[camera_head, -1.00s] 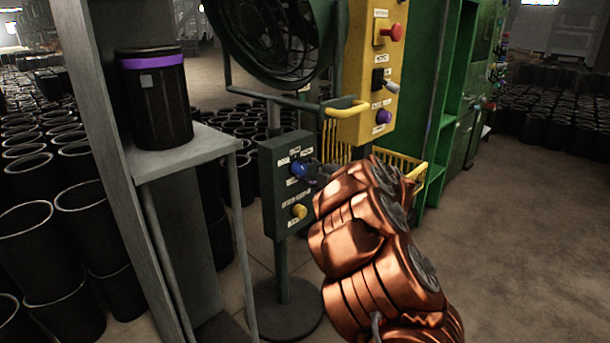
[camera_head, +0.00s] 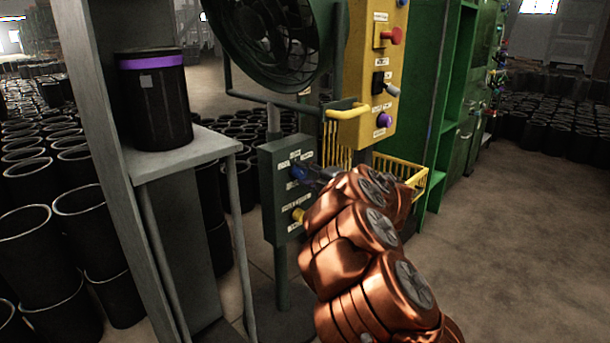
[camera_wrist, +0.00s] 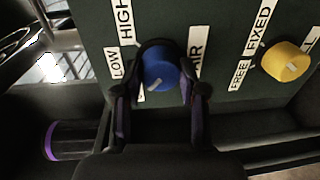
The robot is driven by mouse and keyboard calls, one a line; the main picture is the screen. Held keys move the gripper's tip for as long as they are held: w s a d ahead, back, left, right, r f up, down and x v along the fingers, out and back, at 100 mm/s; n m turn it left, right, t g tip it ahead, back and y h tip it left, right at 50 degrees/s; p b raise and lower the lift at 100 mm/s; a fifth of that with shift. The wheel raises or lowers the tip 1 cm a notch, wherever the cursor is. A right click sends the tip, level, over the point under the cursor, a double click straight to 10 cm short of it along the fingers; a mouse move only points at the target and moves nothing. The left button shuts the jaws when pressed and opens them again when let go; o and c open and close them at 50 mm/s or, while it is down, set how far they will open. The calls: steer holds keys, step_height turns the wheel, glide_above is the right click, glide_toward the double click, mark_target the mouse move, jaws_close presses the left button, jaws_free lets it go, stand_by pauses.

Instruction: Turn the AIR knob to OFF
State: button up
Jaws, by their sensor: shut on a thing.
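The blue knob (camera_head: 299,173) sits on the dark green control box (camera_head: 271,200), upper of its two knobs. In the wrist view the blue knob (camera_wrist: 162,68) has a light pointer mark towards its lower left edge. The AIR label (camera_wrist: 195,62) is at its right, and LOW (camera_wrist: 116,63) and HIGH (camera_wrist: 125,21) at its left. Another label below it is mostly hidden. My gripper (camera_wrist: 160,92) is shut on the blue knob, one finger on each side. In the head view my copper arm partly covers the gripper (camera_head: 324,175).
A yellow knob (camera_wrist: 286,61) with FREE and FIXED labels is beside the blue one. A fan (camera_head: 265,45) stands above the box. A yellow panel (camera_head: 375,75) and yellow basket (camera_head: 405,175) are behind my arm. A shelf with a black canister (camera_head: 153,105) is at left.

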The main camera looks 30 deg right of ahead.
steer(key=o, duration=1.2)
steer(key=shift+c, duration=0.2)
steer(key=shift+s, duration=0.1)
steer(key=v, duration=1.2)
